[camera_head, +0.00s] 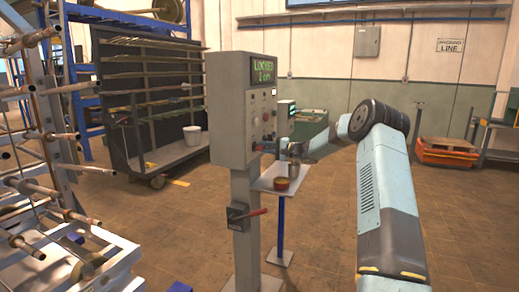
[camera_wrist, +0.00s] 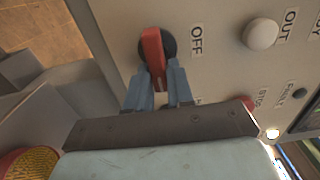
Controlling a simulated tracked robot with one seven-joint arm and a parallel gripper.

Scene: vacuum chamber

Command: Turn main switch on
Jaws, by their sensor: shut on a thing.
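A red rotary switch handle (camera_wrist: 152,48) sits on a round black base on a grey control box in the wrist view. The label OFF is printed to its right. My gripper (camera_wrist: 160,82) is shut on the handle's lower end, one blue-grey finger on each side. In the head view, the grey control box (camera_head: 229,110) stands on a post with a green lit display at its top. My gripper (camera_head: 277,147) is at the lower part of the box's panel side; the switch is too small there to make out clearly.
A lever box (camera_head: 238,214) with a red handle is on the post below. A white button (camera_wrist: 261,34) is near the switch. Open floor lies behind.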

